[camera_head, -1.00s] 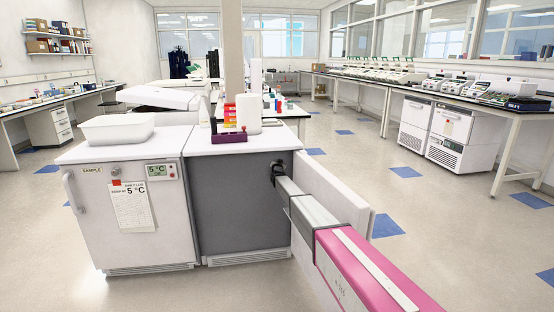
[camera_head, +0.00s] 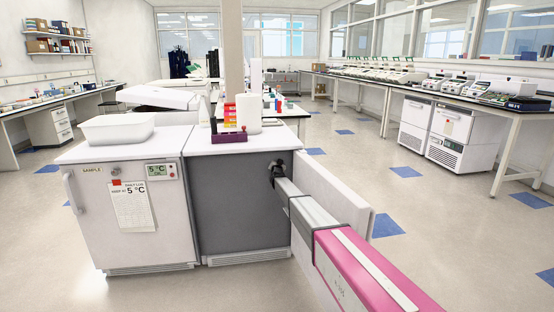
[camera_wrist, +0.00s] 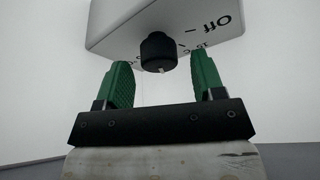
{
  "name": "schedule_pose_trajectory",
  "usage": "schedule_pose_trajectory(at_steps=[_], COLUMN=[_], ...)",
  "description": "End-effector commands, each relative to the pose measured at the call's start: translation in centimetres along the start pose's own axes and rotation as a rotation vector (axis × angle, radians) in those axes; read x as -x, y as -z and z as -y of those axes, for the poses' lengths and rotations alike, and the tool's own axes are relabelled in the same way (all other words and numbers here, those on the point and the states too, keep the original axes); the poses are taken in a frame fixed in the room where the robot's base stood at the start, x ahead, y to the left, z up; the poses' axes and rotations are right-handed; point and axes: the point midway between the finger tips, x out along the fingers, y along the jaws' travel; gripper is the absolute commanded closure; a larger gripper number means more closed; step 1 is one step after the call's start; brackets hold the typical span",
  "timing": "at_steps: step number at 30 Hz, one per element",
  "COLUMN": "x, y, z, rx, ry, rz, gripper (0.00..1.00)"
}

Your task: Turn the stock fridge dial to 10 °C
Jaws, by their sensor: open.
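A black round dial (camera_wrist: 159,52) sticks out of a white control box (camera_wrist: 125,22) in the wrist view. Its small pale pointer mark faces down toward my gripper. The box is printed "Off", with a temperature mark partly hidden behind the right finger. My gripper (camera_wrist: 161,75) is open, its green fingers on either side just below the dial, with gaps to it. In the head view my gripper (camera_head: 278,168) reaches into the dark grey front of the middle fridge (camera_head: 240,205), whose white door (camera_head: 335,195) stands open to the right. The dial is hidden in that view.
The fridge marked "SAMPLE" (camera_head: 115,215) stands at the left, its display reading 5 °C and a "keep at 5 °C" note on its door. The open door lies close along my arm's right.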

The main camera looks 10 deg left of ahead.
Motion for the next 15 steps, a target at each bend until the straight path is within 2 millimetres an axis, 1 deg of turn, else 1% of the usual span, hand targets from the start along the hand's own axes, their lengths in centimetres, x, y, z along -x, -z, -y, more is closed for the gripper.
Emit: schedule_pose_trajectory(at_steps=[1, 5, 9, 12, 15], x=[0.9, 3.1, 5.9, 7.6, 8.9], y=[0.1, 0.1, 0.2, 0.2, 0.1], z=[0.0, 0.0, 0.0, 0.0, 0.0], rx=[0.0, 0.0, 0.0, 0.0, 0.0], ry=[0.0, 0.0, -0.001, -0.001, -0.001], rz=[0.0, 0.002, 0.002, 0.001, 0.001], gripper=[0.38, 0.38, 0.38, 0.38, 0.38])
